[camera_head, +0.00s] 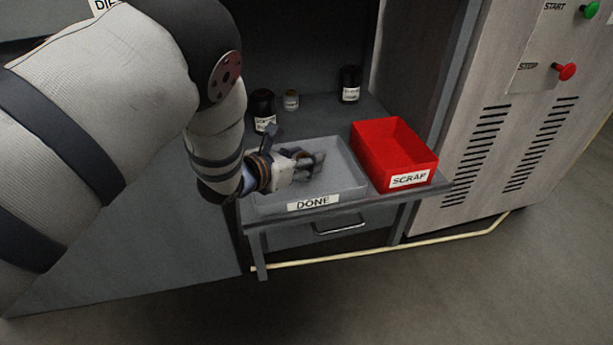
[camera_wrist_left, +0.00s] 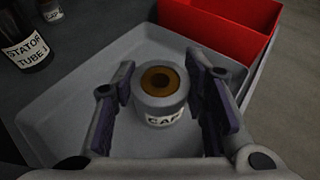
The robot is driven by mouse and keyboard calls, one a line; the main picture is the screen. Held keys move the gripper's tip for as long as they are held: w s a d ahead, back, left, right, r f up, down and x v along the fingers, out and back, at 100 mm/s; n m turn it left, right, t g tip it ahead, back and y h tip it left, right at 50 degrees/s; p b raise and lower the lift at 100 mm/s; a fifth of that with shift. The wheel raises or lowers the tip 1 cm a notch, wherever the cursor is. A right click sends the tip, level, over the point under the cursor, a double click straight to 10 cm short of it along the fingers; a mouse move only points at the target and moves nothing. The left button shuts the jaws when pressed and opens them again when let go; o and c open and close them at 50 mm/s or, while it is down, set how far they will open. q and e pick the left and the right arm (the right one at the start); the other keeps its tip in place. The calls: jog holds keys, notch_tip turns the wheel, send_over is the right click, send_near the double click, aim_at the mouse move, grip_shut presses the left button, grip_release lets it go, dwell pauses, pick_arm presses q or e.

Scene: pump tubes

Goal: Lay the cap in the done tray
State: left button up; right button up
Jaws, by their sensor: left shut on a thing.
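The cap (camera_wrist_left: 160,102) is a short grey cylinder with a brown ring round a dark hole on top and a "CAP" label on its side. My left gripper (camera_head: 308,162) is shut on it, with one finger on each side in the left wrist view (camera_wrist_left: 161,78). The cap stands roughly upright over the floor of the grey done tray (camera_head: 346,178); I cannot tell whether it touches the floor. The tray also fills much of the left wrist view (camera_wrist_left: 75,112), with no other part seen in it. In the head view the gripper hides the cap. My right gripper is out of view.
A red scrap bin (camera_head: 393,152) stands right beside the tray. A cabinet (camera_head: 520,110) with start and stop buttons is at the right.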

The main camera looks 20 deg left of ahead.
pick_arm(q)
jog(key=f, duration=0.1)
jog(key=f+b, duration=0.1)
jog(key=f, duration=0.1)
jog(key=f+b, duration=0.1)
jog(key=shift+w+f, duration=0.15)
jog(key=shift+w, duration=0.2)
jog(key=shift+d+r, duration=0.1)
jog(key=shift+r, duration=0.15)
jog(key=o, duration=1.4)
jog(key=shift+f, duration=0.1)
jog(key=shift+c, duration=0.2)
jog(key=shift+r, duration=0.2)
jog(key=p+v, duration=0.4)
jog(key=v, duration=0.7)
jog(key=shift+r+p, duration=0.1)
jog(key=shift+p, duration=0.2)
jog(key=shift+s, duration=0.45)
